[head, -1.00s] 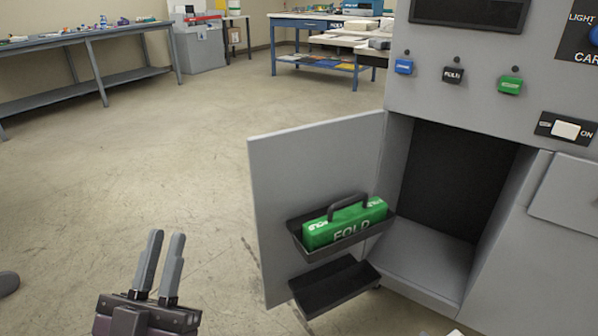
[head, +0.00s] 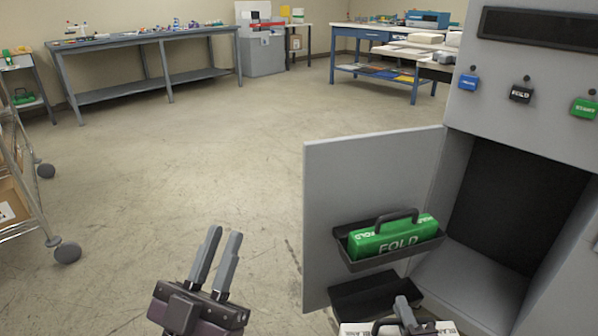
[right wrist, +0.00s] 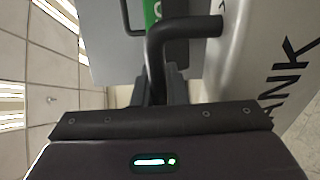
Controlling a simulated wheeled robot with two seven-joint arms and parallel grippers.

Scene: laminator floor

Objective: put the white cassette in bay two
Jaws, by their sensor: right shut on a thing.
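The white cassette (head: 445,328) is at the bottom edge of the head view, partly cut off, with black lettering on its top. My right gripper (head: 405,312) is shut on its black handle. In the right wrist view the handle (right wrist: 185,28) runs between the fingers, and the cassette's white side (right wrist: 270,60) reads "ANK". An open grey door (head: 335,215) carries two dark trays. The upper tray (head: 370,262) holds a green FOLD cassette (head: 395,238). The lower tray (head: 350,300) looks empty, partly hidden by my right gripper. My left gripper (head: 223,245) is open and empty. No bay numbers are readable.
The grey machine's dark compartment (head: 515,205) stands open right of the door. Coloured tags (head: 521,93) hang above it. A wheeled wire rack (head: 20,190) stands at the left. Benches (head: 150,45) line the back. The floor between is clear.

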